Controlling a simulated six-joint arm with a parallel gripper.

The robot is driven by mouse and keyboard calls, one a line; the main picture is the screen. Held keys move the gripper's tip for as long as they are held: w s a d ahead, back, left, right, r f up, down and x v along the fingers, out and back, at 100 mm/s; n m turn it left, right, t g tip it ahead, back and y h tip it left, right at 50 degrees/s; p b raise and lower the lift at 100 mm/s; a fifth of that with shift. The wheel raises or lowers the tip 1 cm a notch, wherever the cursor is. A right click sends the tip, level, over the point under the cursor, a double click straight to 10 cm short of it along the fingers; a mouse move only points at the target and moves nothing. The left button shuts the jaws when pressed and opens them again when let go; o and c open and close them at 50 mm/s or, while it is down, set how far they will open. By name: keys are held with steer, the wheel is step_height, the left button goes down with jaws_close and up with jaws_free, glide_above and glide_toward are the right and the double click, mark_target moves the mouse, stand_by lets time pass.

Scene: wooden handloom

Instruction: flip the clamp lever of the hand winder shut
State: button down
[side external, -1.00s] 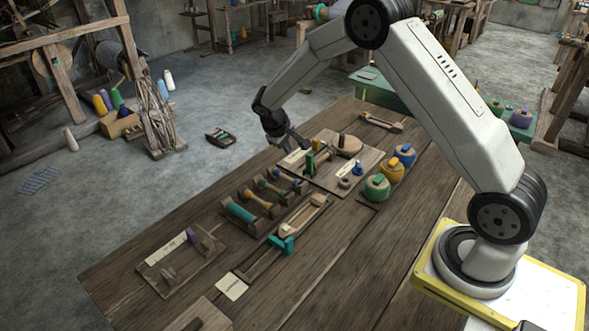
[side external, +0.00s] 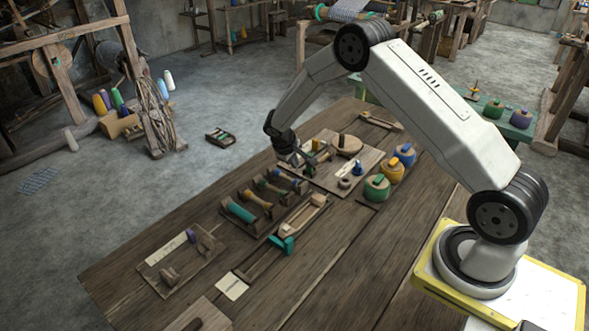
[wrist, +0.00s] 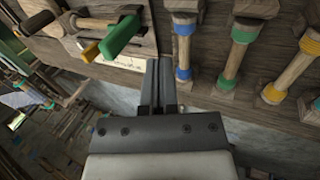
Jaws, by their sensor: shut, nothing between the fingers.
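The hand winder sits on a wooden board (side external: 352,179) at the far part of the bench, with a round wooden disc on it. In the wrist view, a green bar (wrist: 119,38) and a yellow piece (wrist: 90,51) stick out near the board's edge, beside a wooden rod (wrist: 96,22). I cannot tell for sure which of these is the clamp lever. My gripper (wrist: 166,62) is shut and empty, with its fingertips just to the right of the green bar and apart from it. In the side view my gripper (side external: 294,158) is low at the board's left edge.
A rack of bobbins with blue, green and yellow bands (wrist: 235,55) lies close to the right of my fingers. Green (side external: 376,188), yellow (side external: 391,170) and blue (side external: 404,155) lidded pots stand right of the board. The bench edge is close by, with floor beyond.

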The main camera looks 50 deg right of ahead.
mark_target(308, 155)
steer(key=shift+x, duration=1.2)
steer(key=shift+d+r, duration=0.25)
steer(key=shift+d, duration=1.65)
steer(key=shift+d+r, duration=0.25)
steer(key=shift+d, duration=0.7)
steer(key=shift+a+f, duration=0.35)
steer(key=shift+a, duration=0.4)
